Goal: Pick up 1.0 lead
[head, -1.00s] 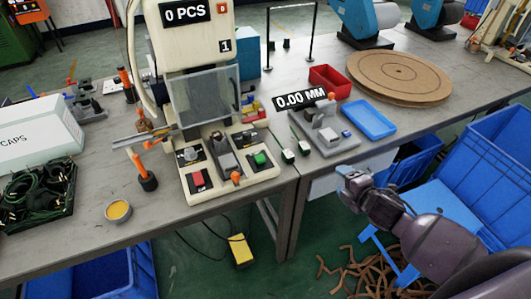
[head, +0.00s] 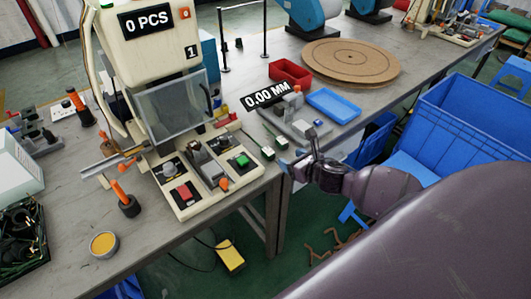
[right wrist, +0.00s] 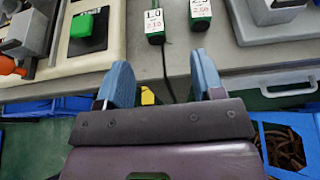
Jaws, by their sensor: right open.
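The 1.0 lead (right wrist: 154,25) has a green body and a white label reading 1.0, and a dark cable runs from it toward me. It lies on the grey table just beyond my open, empty right gripper (right wrist: 162,78), roughly in line with the gap between its blue fingers. A second green lead (right wrist: 201,14) with a different label lies to its right, beyond the right finger. In the head view the 1.0 lead (head: 268,153) lies near the table's front edge, right of the press base, with my right gripper (head: 298,152) close by. My left gripper is not in view.
The press base (head: 200,175) with red and green buttons stands left of the leads. A grey measuring fixture (head: 300,125) and a blue tray (head: 333,105) are on the right. A blue crate (head: 470,120) stands beyond the table edge.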

